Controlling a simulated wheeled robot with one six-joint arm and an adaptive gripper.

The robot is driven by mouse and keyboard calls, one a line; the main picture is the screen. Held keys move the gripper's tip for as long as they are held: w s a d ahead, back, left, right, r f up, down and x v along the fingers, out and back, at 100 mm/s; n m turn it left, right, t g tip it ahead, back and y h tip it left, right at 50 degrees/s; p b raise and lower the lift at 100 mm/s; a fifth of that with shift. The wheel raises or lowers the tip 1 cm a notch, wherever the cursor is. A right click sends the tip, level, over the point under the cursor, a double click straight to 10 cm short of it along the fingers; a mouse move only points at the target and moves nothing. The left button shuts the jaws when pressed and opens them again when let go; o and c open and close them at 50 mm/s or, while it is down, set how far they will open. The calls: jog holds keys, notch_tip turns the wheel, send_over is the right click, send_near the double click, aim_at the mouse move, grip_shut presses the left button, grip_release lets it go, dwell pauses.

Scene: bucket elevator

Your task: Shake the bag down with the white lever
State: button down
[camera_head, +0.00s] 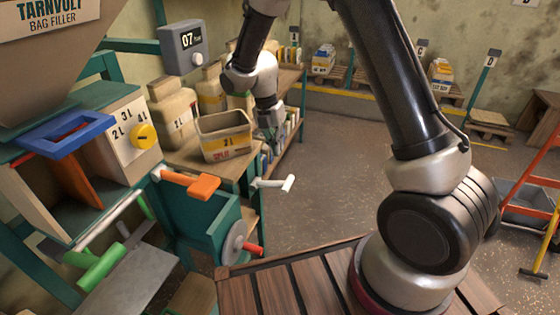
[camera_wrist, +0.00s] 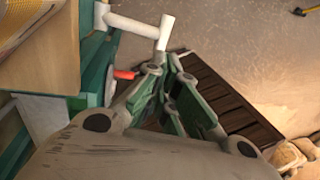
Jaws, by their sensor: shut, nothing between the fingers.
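The white lever (camera_head: 272,183) sticks out to the right from the green frame of the bag filler, with a short crossbar at its end. In the wrist view the white lever (camera_wrist: 132,26) shows at the top, its crossbar just beyond my fingertips. My gripper (camera_wrist: 170,62) is shut and empty, its green fingers drawn together. In the head view my gripper (camera_head: 276,145) is up behind the lever, by the tan bin, partly hidden. I cannot tell whether the fingers touch the lever. I cannot make out a bag under the filler.
An orange lever (camera_head: 203,187), green handles (camera_head: 98,266) and a red-handled grey wheel (camera_head: 235,243) sit near the white lever. A tan bin (camera_head: 226,138) and tan containers (camera_head: 173,110) stand on the bench behind. Open floor (camera_head: 325,185) lies to the right.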

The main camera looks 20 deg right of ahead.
aim_at(285, 184)
jog(key=f, duration=0.4)
jog(key=s+d+f, duration=0.1)
jog(key=f, duration=0.3)
jog(key=d+f, duration=0.1)
jog(key=f, duration=0.3)
jog(key=shift+s+f, duration=0.25)
jog(key=shift+f, duration=0.1)
jog(key=shift+d, duration=0.1)
